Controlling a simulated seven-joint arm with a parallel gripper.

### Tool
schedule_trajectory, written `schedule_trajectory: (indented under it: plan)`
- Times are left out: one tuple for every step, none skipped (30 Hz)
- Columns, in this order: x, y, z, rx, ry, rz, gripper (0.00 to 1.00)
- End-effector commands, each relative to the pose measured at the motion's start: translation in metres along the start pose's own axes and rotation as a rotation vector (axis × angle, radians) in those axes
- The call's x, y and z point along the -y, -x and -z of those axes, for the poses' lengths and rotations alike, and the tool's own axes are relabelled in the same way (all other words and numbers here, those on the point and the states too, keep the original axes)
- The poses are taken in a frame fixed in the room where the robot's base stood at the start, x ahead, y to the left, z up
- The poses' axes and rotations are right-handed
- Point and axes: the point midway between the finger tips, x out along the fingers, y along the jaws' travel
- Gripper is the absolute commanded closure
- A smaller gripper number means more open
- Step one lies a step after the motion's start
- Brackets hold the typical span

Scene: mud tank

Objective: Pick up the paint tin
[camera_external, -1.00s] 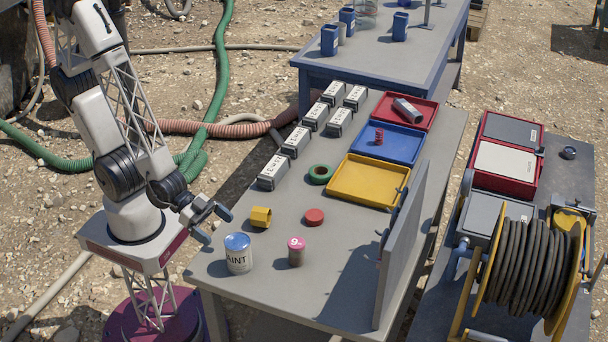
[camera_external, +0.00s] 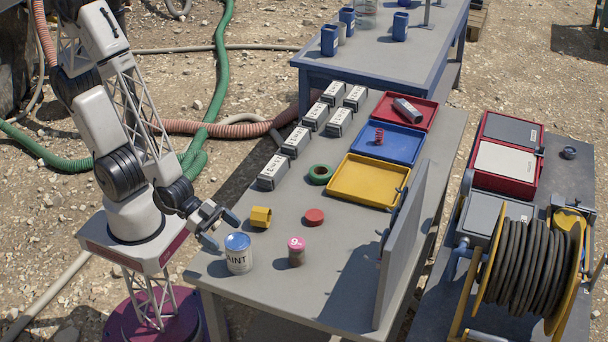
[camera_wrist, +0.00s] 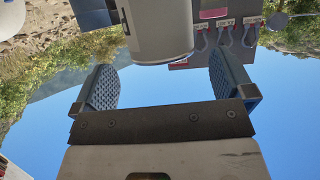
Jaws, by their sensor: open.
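The paint tin (camera_external: 238,258) is a pale grey can with a blue lid and dark lettering. It stands upright at the near left corner of the grey table. My gripper (camera_external: 220,230) is open at the tin's upper left, its fingers pointing towards it and around lid height or above. No hold on the tin shows. In the wrist view, my two blue ridged fingers (camera_wrist: 167,86) stand wide apart with sky between them. A pale grey cylinder (camera_wrist: 158,32), apparently the tin, shows at the top, beyond the fingertips. Most of it is cut off.
A pink-topped can (camera_external: 296,254) stands just right of the tin. A yellow piece (camera_external: 261,217) and a red round piece (camera_external: 314,217) lie behind. A green ring (camera_external: 320,174) and grey labelled blocks (camera_external: 273,171) lie farther back. An upright grey panel (camera_external: 402,250) edges the table's right side.

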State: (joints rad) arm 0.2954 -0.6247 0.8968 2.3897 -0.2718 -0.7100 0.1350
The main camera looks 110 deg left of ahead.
Motion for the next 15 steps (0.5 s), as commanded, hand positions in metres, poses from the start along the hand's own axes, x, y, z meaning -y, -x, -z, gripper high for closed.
schedule_trajectory:
  plan:
    - [0.0, 0.0, 0.0, 0.0, 0.0, 0.0, 0.0]
    - [0.0, 0.0, 0.0, 0.0, 0.0, 0.0, 0.0]
    - [0.0, 0.0, 0.0, 0.0, 0.0, 0.0, 0.0]
    - [0.0, 0.0, 0.0, 0.0, 0.0, 0.0, 0.0]
    - [0.0, 0.0, 0.0, 0.0, 0.0, 0.0, 0.0]
    - [0.0, 0.0, 0.0, 0.0, 0.0, 0.0, 0.0]
    - [0.0, -0.001, 0.0, 0.0, 0.0, 0.0, 0.0]
    - [0.0, -0.002, 0.0, 0.0, 0.0, 0.0, 0.0]
    - [0.0, -0.003, 0.0, 0.0, 0.0, 0.0, 0.0]
    - [0.0, -0.004, 0.0, 0.001, 0.0, 0.0, 0.0]
    - [0.0, -0.006, 0.0, 0.001, 0.0, 0.0, 0.0]
    - [0.001, -0.009, 0.0, 0.001, 0.0, 0.001, 0.0]
    - [0.001, -0.012, 0.0, 0.001, 0.0, 0.001, 0.0]
    - [0.001, -0.014, 0.0, 0.0, 0.001, 0.001, 0.0]
    - [0.001, -0.018, 0.0, 0.0, 0.001, 0.001, 0.0]
